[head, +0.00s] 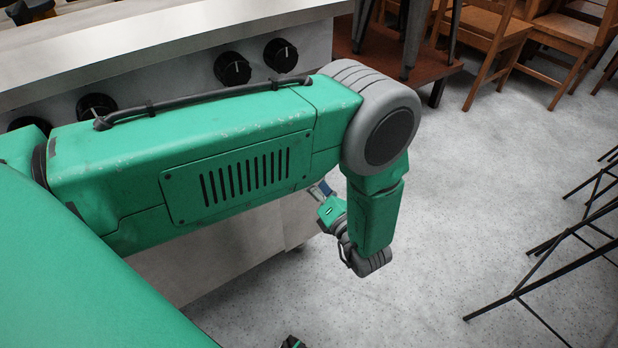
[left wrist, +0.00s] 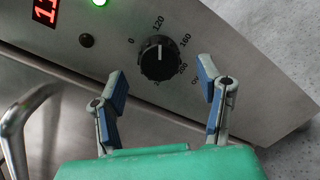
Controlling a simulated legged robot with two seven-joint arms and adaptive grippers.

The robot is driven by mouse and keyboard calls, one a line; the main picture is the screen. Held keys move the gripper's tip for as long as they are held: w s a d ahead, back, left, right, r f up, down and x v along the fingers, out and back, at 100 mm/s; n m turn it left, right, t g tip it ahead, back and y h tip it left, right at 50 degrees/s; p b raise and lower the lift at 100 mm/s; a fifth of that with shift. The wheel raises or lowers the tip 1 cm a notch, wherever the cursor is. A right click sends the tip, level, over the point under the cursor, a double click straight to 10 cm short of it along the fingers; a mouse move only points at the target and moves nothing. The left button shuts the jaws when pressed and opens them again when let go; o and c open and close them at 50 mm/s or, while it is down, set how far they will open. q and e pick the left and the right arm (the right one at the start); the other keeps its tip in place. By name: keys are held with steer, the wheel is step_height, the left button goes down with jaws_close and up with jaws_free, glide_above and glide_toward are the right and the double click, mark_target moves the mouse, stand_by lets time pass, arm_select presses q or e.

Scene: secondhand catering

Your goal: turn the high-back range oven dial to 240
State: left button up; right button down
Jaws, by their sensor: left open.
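The oven dial (left wrist: 160,62) is a round black knob with a white pointer line on a steel panel, in the left wrist view. Its pointer points up, roughly toward the printed 120. Marks 0, 120, 160 and 200 show around it; the lower marks are hard to read. My left gripper (left wrist: 162,76) is open, its two blue-padded fingers on either side of the dial's lower part in the picture. I cannot tell whether they touch it. In the head view the left gripper (head: 325,190) is mostly hidden by my arm.
A red digital display (left wrist: 45,10), a green lamp (left wrist: 99,2) and a small black button (left wrist: 86,40) sit left of the dial. A metal handle (left wrist: 14,125) is lower left. Range knobs (head: 232,68) line the front. Wooden chairs (head: 490,35) and black metal legs (head: 540,255) stand right; floor between is clear.

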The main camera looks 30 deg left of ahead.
arm_select(q)
steer(key=shift+b+x, duration=0.35)
steer(key=shift+x, duration=1.45)
steer(key=c, duration=1.1)
steer(key=shift+c, duration=0.2)
